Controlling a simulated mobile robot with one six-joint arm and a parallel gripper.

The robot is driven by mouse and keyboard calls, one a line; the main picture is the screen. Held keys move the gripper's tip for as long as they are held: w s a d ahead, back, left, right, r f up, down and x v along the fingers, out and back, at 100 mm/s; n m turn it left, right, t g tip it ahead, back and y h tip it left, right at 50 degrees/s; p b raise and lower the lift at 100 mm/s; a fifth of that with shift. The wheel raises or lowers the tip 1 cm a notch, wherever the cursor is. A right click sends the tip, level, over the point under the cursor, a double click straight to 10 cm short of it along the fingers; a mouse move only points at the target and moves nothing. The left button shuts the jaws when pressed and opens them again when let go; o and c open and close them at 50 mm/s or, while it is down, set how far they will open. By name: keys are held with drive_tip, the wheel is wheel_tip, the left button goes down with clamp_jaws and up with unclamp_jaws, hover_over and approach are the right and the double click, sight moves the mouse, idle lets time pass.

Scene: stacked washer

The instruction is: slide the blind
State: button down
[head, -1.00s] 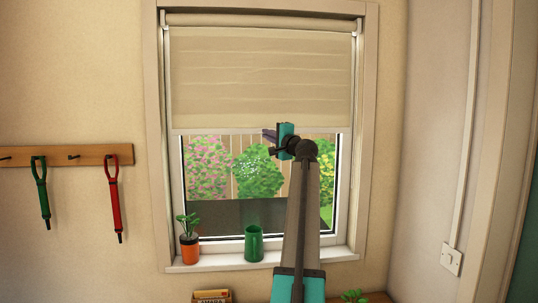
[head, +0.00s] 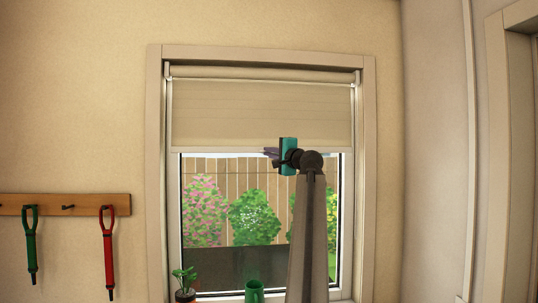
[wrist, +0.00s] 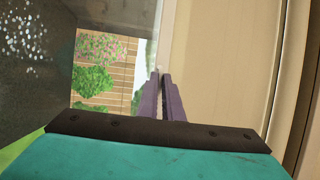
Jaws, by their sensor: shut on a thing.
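The beige roller blind (head: 262,115) hangs over the upper part of the window, and its pale bottom bar (head: 215,152) is roughly level. My gripper (head: 270,154) is at the middle of that bar, with its purple fingers shut on it. In the wrist view the fingers (wrist: 166,95) lie close together at the edge of the blind (wrist: 220,60). The exact contact is partly hidden by the fingers.
The window frame (head: 368,180) surrounds the blind. A potted plant (head: 184,280) and a green cup (head: 254,291) stand at the bottom of the window. Left of it, a wooden rail (head: 85,204) holds a green tool (head: 30,240) and a red tool (head: 108,250).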

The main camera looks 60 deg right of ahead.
drive_tip(key=shift+d+f, duration=0.1)
drive_tip(key=shift+d, duration=0.1)
drive_tip(key=c, duration=2.1)
unclamp_jaws()
drive_tip(key=shift+d, duration=0.1)
drive_tip(key=shift+o, duration=0.9)
drive_tip(key=shift+w+d+f, duration=0.1)
drive_tip(key=shift+d+f, duration=0.05)
drive_tip(key=shift+f, duration=0.05)
drive_tip(key=b+v, duration=0.5)
drive_tip(key=v, duration=0.9)
drive_tip(key=shift+a, duration=0.3)
drive_tip(key=shift+w+r, duration=0.1)
